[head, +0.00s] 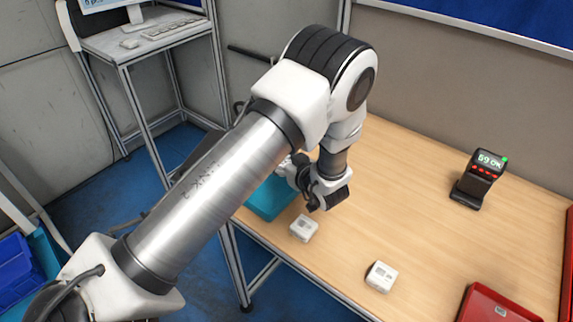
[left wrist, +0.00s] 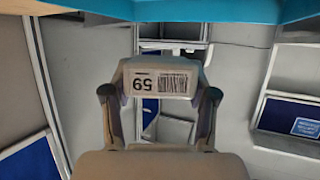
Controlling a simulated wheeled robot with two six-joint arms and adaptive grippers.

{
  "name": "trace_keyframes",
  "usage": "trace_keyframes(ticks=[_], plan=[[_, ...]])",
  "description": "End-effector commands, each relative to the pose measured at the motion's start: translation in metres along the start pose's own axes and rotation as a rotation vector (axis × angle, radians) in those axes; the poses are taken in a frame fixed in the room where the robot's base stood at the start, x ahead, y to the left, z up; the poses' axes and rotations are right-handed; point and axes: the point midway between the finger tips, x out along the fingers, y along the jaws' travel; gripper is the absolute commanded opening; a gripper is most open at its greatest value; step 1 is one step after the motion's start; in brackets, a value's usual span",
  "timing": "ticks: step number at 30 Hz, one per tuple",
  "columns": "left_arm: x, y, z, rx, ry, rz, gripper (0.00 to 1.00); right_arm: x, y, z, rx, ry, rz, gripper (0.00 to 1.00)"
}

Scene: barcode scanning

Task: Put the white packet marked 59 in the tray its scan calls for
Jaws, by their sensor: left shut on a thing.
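The white packet marked 59 (left wrist: 160,84) is between the two fingers of my left gripper (left wrist: 160,96) in the left wrist view, its barcode label facing the camera and the number upside down. In the head view my left gripper (head: 302,176) is at the teal tray (head: 268,202), and the held packet is mostly hidden by my arm. I cannot tell whether it touches the tray. The scanner (head: 478,180) stands at the right, its screen reading "59 OK" with a green light. A red tray (head: 497,304) is at the lower right. My right gripper is not in view.
A white packet (head: 304,229) lies beside the teal tray, near the table's front edge. Another white packet (head: 381,277) lies farther right along that edge. The middle of the wooden table (head: 415,205) is clear. A second red object borders the right edge.

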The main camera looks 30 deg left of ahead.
Motion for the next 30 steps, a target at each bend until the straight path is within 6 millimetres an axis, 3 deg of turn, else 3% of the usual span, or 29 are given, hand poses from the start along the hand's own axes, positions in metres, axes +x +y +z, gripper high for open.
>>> trace_keyframes(ticks=[3, 6, 9, 15, 20, 21, 23, 30], plan=[[0.031, 0.022, -0.004, -0.007, 0.0, -0.001, 0.1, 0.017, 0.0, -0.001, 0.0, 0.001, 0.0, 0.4], [0.046, 0.035, -0.009, -0.002, 0.0, 0.0, 0.1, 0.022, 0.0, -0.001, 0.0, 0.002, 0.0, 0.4], [0.054, 0.039, -0.009, 0.001, 0.0, 0.0, 0.1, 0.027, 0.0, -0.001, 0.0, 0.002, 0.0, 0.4], [0.066, 0.04, 0.021, 0.002, 0.001, 0.001, 0.1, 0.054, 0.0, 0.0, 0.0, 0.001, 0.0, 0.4], [0.065, 0.04, 0.017, 0.002, 0.001, 0.001, 0.1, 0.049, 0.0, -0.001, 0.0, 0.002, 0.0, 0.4], [0.065, 0.039, 0.018, 0.002, 0.0, 0.001, 0.61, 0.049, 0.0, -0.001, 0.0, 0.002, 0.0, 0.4], [0.065, 0.039, 0.018, 0.002, 0.0, 0.001, 0.82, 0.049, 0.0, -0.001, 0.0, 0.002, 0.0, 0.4], [0.064, 0.039, 0.018, 0.002, 0.0, 0.001, 0.83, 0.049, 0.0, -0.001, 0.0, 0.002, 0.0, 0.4]])
